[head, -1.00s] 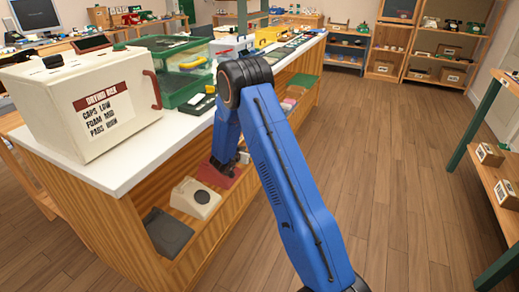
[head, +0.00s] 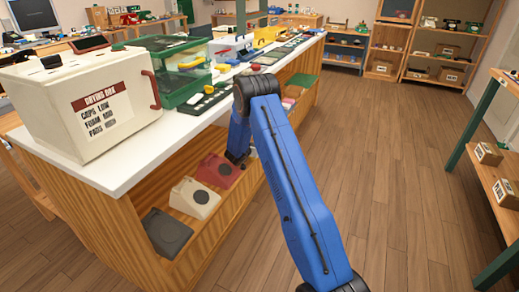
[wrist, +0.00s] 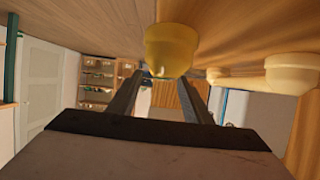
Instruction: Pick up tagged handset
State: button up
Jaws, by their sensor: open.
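My gripper (wrist: 160,98) is open, with its two dark fingers spread in the wrist view. A yellow rounded piece (wrist: 168,50), which looks like a handset end, shows at the top middle, above and between the fingers; I cannot tell whether it touches them. A cream handset-like piece (wrist: 292,72) is at the right. No tag can be made out on either. In the head view the end of my blue arm (head: 238,140) reaches in at the counter's front side, and the fingers are hidden. A red dial phone (head: 217,171) and a cream dial phone (head: 195,198) sit on the lower shelf.
A dark grey phone-like object (head: 166,232) is also on the lower shelf. The white counter top (head: 150,165) overhangs the shelf and holds a drying box (head: 85,105) and a green case (head: 180,75). The wooden floor (head: 390,180) to the right is clear.

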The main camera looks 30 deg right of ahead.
jog(key=shift+x, duration=1.9)
jog(key=shift+a, duration=0.1)
jog(key=shift+c, duration=0.6)
grip_shut()
